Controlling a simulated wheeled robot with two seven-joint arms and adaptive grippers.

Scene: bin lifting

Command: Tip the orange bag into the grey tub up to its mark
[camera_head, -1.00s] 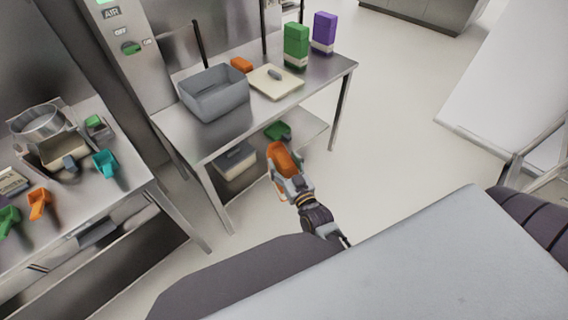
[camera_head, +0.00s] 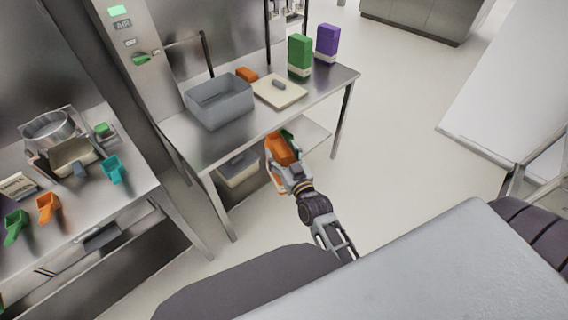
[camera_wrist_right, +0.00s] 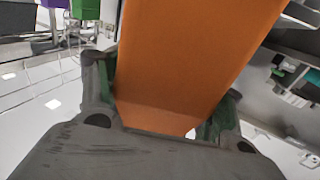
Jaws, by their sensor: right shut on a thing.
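The grey tub (camera_head: 219,101) stands on the steel table, open at the top; its mark cannot be made out. My right gripper (camera_head: 284,162) is shut on the orange bag (camera_head: 282,147), in front of the table's front edge and below the tub's level, to the tub's right. In the right wrist view the orange bag (camera_wrist_right: 190,60) fills the middle, with a finger of my right gripper (camera_wrist_right: 165,105) on each side of it. The bag's opening is not visible. My left gripper is in neither view.
On the steel table (camera_head: 205,150) stand a green bag (camera_head: 299,55), a purple bag (camera_head: 327,40), a cream lid (camera_head: 280,92) and a small orange item (camera_head: 247,75). A lidded bin (camera_head: 238,172) sits on the shelf below. Scoops lie on the left counter (camera_head: 85,200).

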